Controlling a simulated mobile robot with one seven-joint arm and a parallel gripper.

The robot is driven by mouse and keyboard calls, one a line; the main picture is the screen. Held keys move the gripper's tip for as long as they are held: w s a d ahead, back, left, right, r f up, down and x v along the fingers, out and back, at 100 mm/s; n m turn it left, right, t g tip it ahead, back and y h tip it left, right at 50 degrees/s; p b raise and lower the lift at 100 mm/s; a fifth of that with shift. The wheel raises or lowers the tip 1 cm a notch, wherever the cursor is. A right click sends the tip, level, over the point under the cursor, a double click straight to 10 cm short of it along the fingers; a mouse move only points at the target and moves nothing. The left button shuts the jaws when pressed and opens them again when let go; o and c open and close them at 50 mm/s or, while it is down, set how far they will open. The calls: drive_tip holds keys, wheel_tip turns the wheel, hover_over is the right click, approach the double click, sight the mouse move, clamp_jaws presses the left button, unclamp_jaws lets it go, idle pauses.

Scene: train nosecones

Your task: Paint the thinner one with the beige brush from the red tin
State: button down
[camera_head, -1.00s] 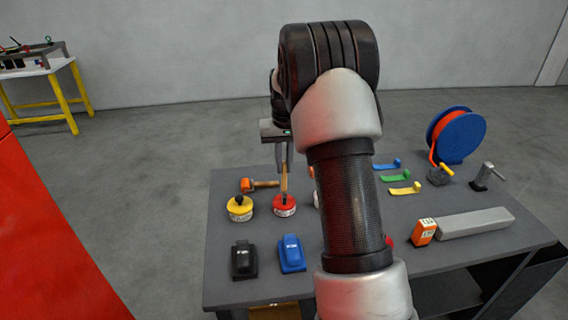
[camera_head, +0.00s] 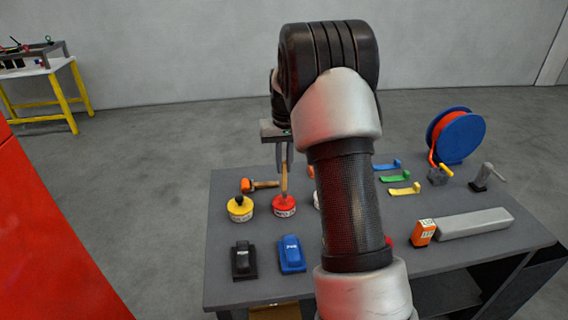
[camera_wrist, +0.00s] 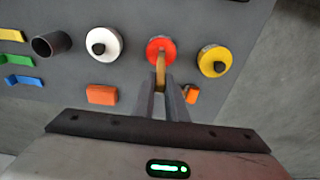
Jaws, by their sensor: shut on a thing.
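The beige brush (camera_head: 284,183) stands roughly upright at the red tin (camera_head: 285,208), with its lower end at the tin's top opening. My gripper (camera_head: 285,165) is above the red tin, its fingers shut on the brush handle. In the wrist view the brush (camera_wrist: 160,70) runs from between my fingers (camera_wrist: 163,88) to the red tin (camera_wrist: 152,46). The bristles are hidden. A large smooth red body (camera_head: 45,240) fills the lower left of the head view. I cannot tell which thing is the thinner one.
A yellow tin (camera_head: 240,210) and a white tin (camera_wrist: 102,46) flank the red tin. A black piece (camera_head: 244,262) and a blue piece (camera_head: 291,255) lie at the table's front. Coloured strips (camera_head: 395,178), a blue reel (camera_head: 462,135) and a grey bar (camera_head: 475,223) are right.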

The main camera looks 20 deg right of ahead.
drive_tip(key=shift+r+p, duration=2.2)
drive_tip(key=shift+r, duration=1.1)
